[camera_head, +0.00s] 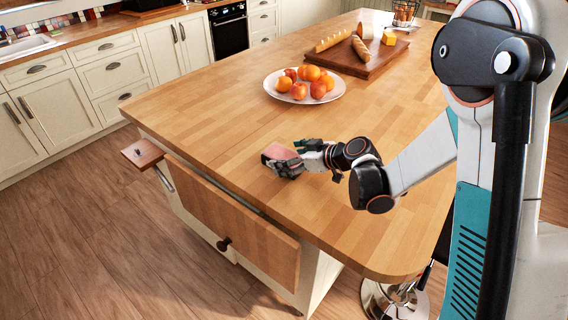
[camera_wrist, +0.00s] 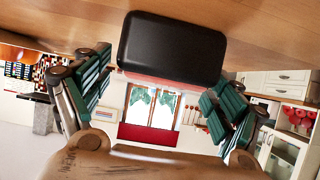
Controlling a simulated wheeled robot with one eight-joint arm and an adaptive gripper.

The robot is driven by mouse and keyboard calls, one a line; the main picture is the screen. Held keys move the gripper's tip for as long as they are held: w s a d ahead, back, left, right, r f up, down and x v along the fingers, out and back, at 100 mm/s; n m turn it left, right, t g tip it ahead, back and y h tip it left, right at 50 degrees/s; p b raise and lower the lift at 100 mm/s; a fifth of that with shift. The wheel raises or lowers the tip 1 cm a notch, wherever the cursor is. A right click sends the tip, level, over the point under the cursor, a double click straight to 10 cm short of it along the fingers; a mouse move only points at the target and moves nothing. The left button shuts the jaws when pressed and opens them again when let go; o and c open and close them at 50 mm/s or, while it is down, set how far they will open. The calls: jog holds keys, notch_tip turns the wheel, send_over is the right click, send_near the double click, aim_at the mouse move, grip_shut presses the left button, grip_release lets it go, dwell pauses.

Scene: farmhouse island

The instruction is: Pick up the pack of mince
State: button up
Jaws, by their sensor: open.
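The pack of mince (camera_head: 278,153) is a small pinkish-red pack with a dark tray, on the wooden island top near its front left edge. In the wrist view, its black tray (camera_wrist: 172,46) fills the upper middle, with a thin red strip along its lower edge. My gripper (camera_head: 290,162) is low over the island top, right at the pack, and partly hides it in the head view. In the wrist view my gripper (camera_wrist: 158,80) has its two green-padded fingers spread wide, one to each side of the pack. I cannot tell whether either finger touches it.
A white plate (camera_head: 337,97) of oranges and red fruit stands behind the pack. Farther back is a wooden board (camera_head: 372,71) with bread and cheese. The island top around the pack is clear.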

aim_at(284, 154)
jog(key=shift+x, duration=1.15)
jog(key=c, duration=1.3)
jog(key=shift+r, duration=0.15)
notch_tip(284, 154, up, 20)
jog(key=p, duration=0.6)
jog(key=shift+c, duration=0.2)
